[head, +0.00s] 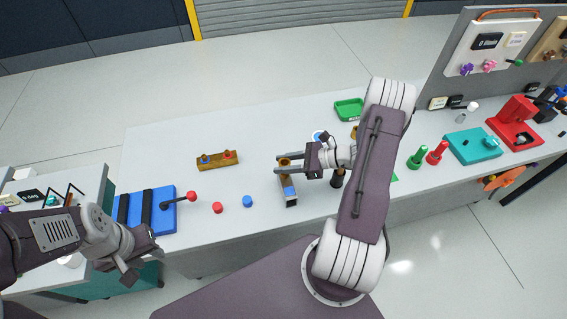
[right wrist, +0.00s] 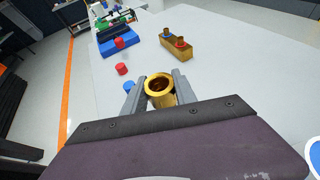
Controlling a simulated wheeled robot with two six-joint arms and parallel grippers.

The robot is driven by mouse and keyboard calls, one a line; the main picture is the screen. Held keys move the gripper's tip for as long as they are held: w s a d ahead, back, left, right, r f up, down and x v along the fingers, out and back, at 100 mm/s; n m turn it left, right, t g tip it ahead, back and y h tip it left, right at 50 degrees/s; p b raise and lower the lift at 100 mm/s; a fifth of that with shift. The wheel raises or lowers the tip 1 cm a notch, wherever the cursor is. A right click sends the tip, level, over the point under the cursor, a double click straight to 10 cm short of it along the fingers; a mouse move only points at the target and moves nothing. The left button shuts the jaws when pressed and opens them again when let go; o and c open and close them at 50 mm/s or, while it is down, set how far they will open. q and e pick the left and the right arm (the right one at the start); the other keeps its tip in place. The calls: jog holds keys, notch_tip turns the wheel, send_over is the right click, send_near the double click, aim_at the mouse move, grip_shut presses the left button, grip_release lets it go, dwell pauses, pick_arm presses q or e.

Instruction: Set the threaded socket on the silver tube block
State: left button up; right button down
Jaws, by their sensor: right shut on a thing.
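The threaded socket (head: 284,162) is a short brass-coloured hollow cylinder. My right gripper (head: 280,164) is shut on it; in the right wrist view the socket (right wrist: 159,87) is upright between the fingers, its open top facing the camera.
A brass block (head: 217,161) with two pegs stands left of my right gripper. A green tray (head: 349,109) lies behind. The back left tabletop is clear.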

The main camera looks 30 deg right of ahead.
jog(key=shift+f+b, duration=0.5)
jog(key=shift+f, duration=0.2)
jog(key=shift+a+f, duration=0.1)
jog(key=shift+f, duration=0.1)
jog(key=c, duration=0.9)
grip_release()
jog(key=shift+s, duration=0.1)
jog(key=r, duration=0.2)
jog(key=r+b, duration=0.1)
jog(key=r, duration=0.1)
jog(key=shift+s+d+r, duration=0.15)
jog(key=shift+d, duration=0.05)
jog(key=s+d+r, duration=0.5)
jog(key=s+r, duration=0.1)
jog(key=s, duration=0.4)
jog(key=shift+r+b, duration=0.35)
jog(key=shift+b, duration=0.05)
